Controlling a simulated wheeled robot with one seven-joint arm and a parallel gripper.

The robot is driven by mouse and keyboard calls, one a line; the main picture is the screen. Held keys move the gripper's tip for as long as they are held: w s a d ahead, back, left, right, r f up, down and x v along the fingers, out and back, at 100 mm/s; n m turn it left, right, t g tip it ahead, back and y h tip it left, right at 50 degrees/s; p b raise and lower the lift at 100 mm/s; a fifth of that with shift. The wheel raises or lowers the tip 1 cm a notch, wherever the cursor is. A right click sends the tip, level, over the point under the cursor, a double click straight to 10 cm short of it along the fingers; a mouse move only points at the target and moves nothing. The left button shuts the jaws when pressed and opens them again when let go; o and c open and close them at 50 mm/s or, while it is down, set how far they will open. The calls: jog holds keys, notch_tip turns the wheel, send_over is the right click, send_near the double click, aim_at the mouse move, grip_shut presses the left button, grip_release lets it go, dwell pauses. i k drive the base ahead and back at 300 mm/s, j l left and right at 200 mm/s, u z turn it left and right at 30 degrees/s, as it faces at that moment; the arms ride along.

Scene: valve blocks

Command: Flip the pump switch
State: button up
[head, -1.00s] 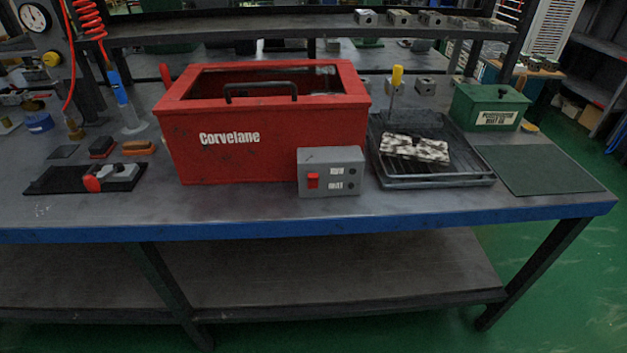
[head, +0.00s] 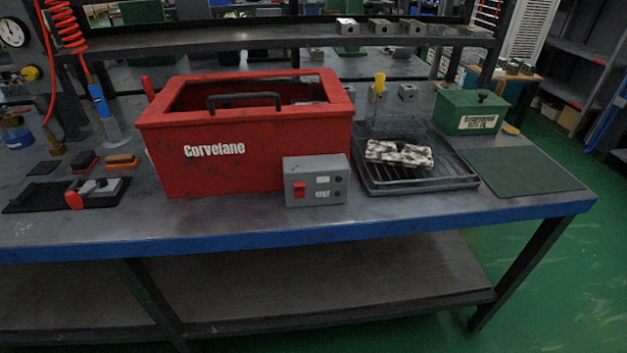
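The pump switch looks to be the red rocker (head: 299,188) on the front of a small grey control box (head: 330,192). The box stands on the bench in front of the red Corvelane washer tank (head: 217,170), near its right end. Small labels and dark round buttons or lamps sit to the right of the rocker. Which way the rocker is tipped is too small to tell. My gripper is not in the head view.
A black rack tray (head: 415,183) with a mottled grey-white block (head: 399,153) lies right of the box. Beyond are a green box (head: 468,113) and a dark green mat (head: 522,174). A dark tray with a red-handled tool (head: 75,199) lies at left. The bench's blue front edge (head: 420,226) is clear.

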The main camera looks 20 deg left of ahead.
aim_at(299, 187)
jog(key=i+u, duration=0.1)
jog(key=u, duration=0.4)
jog(key=i+l+u, duration=0.1)
jog(key=u, duration=0.35)
